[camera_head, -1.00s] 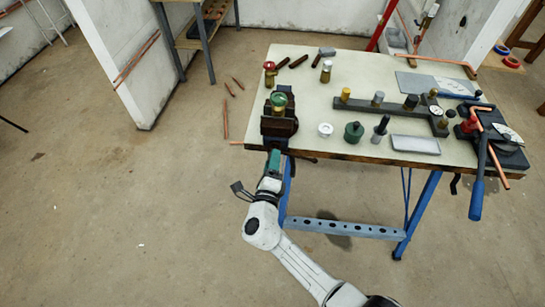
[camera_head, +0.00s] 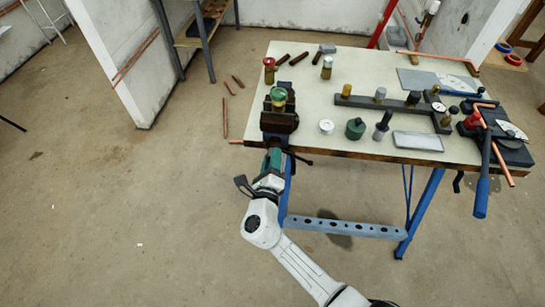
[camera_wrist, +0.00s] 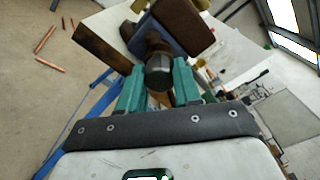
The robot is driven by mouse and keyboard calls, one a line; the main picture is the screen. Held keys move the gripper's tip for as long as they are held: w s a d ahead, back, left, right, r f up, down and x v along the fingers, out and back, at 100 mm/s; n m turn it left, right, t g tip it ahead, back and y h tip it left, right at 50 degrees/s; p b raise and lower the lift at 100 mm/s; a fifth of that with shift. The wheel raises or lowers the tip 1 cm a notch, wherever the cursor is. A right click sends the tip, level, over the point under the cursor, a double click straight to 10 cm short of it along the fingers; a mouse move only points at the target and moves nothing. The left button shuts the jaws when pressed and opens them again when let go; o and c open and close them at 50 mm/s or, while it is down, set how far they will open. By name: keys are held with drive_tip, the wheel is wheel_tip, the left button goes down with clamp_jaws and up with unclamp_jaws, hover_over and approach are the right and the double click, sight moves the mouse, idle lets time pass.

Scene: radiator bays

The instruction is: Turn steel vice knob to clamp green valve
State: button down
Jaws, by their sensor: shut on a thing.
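The dark vice (camera_head: 279,120) is fixed at the front left corner of the workbench. The green valve (camera_head: 278,96) with its brass body sits upright at the vice's jaws, and its lower part is hidden by them. My gripper (camera_head: 274,158) is just below the vice at the bench's front edge. In the wrist view, my gripper's green fingers (camera_wrist: 159,88) are shut on the steel vice knob (camera_wrist: 158,72), one on each side of it. The wrist view shows the vice's brown body (camera_wrist: 178,25) beyond the knob; I cannot make out the valve there.
The workbench top (camera_head: 320,107) bears a red-topped valve (camera_head: 269,70), a white round fitting (camera_head: 326,126), a dark green fitting (camera_head: 355,128) and a grey tray (camera_head: 417,141). A pipe bender (camera_head: 482,185) overhangs the right edge.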

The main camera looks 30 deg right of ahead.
drive_tip(key=m+b, duration=0.7)
drive_tip(key=m, duration=0.1)
drive_tip(key=m+b, duration=0.7)
drive_tip(key=m, duration=0.1)
drive_tip(key=m+b, duration=0.7)
drive_tip(key=m, duration=0.1)
drive_tip(key=shift+a+f+m+b, duration=0.1)
drive_tip(key=shift+f+m+b, duration=0.2)
drive_tip(key=shift+f+m, duration=0.1)
drive_tip(key=c, duration=1)
unclamp_jaws()
drive_tip(key=shift+r, duration=0.4)
drive_tip(key=shift+o, duration=0.2)
drive_tip(key=p+v, duration=0.1)
drive_tip(key=v, duration=0.6)
drive_tip(key=shift+p, duration=0.3)
